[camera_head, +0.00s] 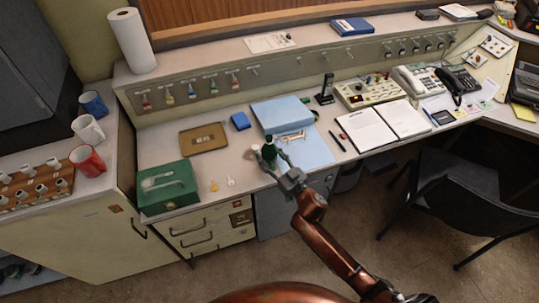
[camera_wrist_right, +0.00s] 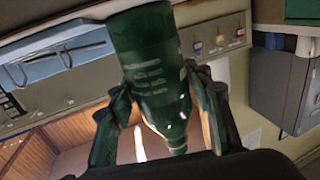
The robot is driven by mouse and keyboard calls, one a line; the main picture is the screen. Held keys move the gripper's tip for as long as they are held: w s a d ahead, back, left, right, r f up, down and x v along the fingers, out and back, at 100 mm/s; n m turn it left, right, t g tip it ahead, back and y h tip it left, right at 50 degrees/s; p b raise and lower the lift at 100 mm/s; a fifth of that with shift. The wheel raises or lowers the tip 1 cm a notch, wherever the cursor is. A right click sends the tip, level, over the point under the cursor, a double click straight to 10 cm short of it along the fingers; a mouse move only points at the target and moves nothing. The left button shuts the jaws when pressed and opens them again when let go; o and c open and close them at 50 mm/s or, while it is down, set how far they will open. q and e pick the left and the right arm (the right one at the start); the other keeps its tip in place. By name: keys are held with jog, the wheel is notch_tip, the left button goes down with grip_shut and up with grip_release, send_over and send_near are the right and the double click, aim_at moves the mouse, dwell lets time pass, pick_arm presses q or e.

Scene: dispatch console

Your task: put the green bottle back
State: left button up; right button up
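The green bottle (camera_head: 270,153) is in my right gripper (camera_head: 268,160), over the front edge of the desk near the blue folder. In the right wrist view the bottle (camera_wrist_right: 150,65) sits between the two fingers (camera_wrist_right: 163,115), one on each side and seemingly against it. Its narrow end points toward the palm and pale lettering shows on its side. The bottle's far side is hidden. My left gripper is out of view.
A green box (camera_head: 168,188), brown tray (camera_head: 203,140), blue folder (camera_head: 310,150) and open binder (camera_head: 367,130) lie on the desk. Mugs (camera_head: 87,130) and a rack (camera_head: 35,187) stand on the left cabinet. A dark chair (camera_head: 470,195) stands at right.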

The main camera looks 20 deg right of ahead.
jog(key=shift+o, duration=1.3)
jog(key=shift+r, duration=0.2)
jog(key=p+v, duration=0.2)
jog(key=v, duration=1)
